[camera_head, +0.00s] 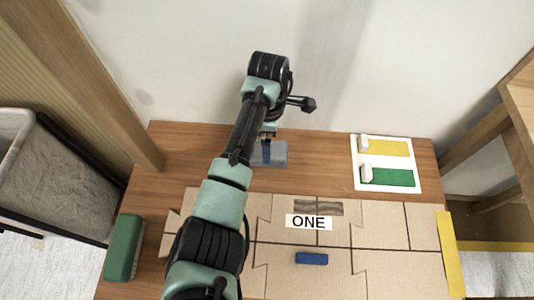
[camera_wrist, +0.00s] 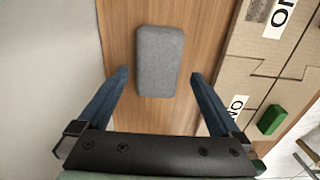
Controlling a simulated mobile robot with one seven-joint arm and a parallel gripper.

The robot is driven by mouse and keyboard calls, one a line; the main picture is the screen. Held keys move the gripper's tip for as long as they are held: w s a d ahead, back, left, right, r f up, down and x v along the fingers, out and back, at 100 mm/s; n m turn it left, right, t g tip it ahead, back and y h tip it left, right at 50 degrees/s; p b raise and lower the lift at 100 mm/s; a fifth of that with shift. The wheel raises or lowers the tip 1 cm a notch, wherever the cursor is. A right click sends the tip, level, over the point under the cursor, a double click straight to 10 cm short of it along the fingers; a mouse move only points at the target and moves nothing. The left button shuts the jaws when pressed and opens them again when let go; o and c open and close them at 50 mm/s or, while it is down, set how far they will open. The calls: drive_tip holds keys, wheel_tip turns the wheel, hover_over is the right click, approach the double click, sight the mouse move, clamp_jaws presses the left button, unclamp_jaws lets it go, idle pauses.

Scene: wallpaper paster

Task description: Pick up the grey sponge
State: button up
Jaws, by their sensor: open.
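The grey sponge (camera_wrist: 159,60) is a rounded grey block lying flat on the wooden table. In the wrist view it sits at the upper middle, its lower end between my fingertips, with gaps on both sides. My gripper (camera_wrist: 159,76) is open with its two blue fingers spread and nothing held. In the head view the grey sponge (camera_head: 279,153) lies at the table's back, partly hidden by my gripper (camera_head: 267,150), which points down over it. How high the fingertips are above the table I cannot tell.
Cardboard pieces (camera_head: 390,235) cover the front of the table (camera_head: 325,165), with a "ONE" label (camera_head: 308,222) and a blue block (camera_head: 312,259). A green block (camera_head: 123,248) is at the left. A white board (camera_head: 386,185) with yellow and green strips is at the right. A wall stands behind.

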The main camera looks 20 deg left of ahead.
wheel_tip(320, 180, down, 5)
drive_tip(key=b, duration=0.3)
drive_tip(key=shift+w+f, duration=0.1)
drive_tip(key=shift+f, duration=0.1)
drive_tip(key=c, duration=1.2)
drive_tip(key=shift+o, duration=0.2)
drive_tip(key=shift+r, duration=0.15)
wheel_tip(320, 180, up, 10)
drive_tip(key=p, duration=0.4)
